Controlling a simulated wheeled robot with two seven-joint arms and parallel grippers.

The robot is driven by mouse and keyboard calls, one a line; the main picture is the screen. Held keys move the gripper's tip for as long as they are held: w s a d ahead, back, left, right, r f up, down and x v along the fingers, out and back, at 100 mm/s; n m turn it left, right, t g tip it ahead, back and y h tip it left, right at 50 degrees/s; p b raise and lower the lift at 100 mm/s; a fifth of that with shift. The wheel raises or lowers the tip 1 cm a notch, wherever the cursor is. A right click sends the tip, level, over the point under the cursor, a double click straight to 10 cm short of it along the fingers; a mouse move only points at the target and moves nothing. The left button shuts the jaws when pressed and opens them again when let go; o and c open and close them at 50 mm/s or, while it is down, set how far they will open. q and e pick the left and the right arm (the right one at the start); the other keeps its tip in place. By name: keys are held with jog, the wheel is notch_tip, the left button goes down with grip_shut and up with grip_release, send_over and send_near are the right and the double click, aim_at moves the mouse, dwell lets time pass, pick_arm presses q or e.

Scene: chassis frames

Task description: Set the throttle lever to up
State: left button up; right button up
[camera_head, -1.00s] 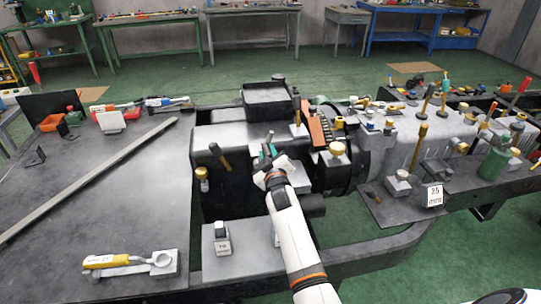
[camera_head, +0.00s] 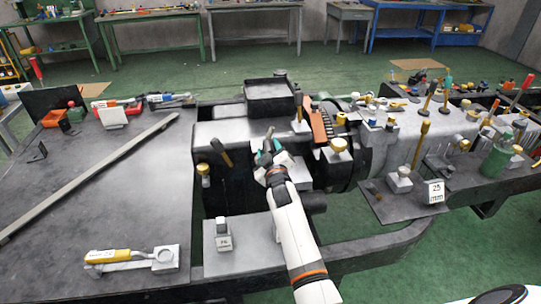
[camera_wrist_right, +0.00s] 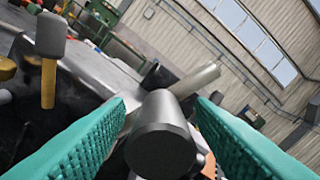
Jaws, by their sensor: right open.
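My right gripper (camera_head: 268,148) is over the middle of the chassis, its green-padded fingers apart. In the right wrist view a dark grey cylindrical knob (camera_wrist_right: 160,137) stands between the open pads, seen nearly end-on; I cannot tell if either pad touches it. A pale rod (camera_wrist_right: 195,80) shows behind it. It may be the throttle lever, but no label shows. Another lever with a dark head and yellow-brown shaft (camera_head: 221,153) leans left of the gripper; a similar one (camera_wrist_right: 48,62) shows at left in the right wrist view. My left gripper is not in view.
A brass-topped post (camera_head: 339,146) and an orange-brown block (camera_head: 318,122) stand right of the gripper. A black tray (camera_head: 270,92) lies behind it. A grey plate (camera_head: 245,258) is in front. A long bar (camera_head: 90,175) lies on the left tabletop.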

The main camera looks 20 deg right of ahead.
jog(key=v, duration=1.2)
jog(key=shift+b, duration=0.45)
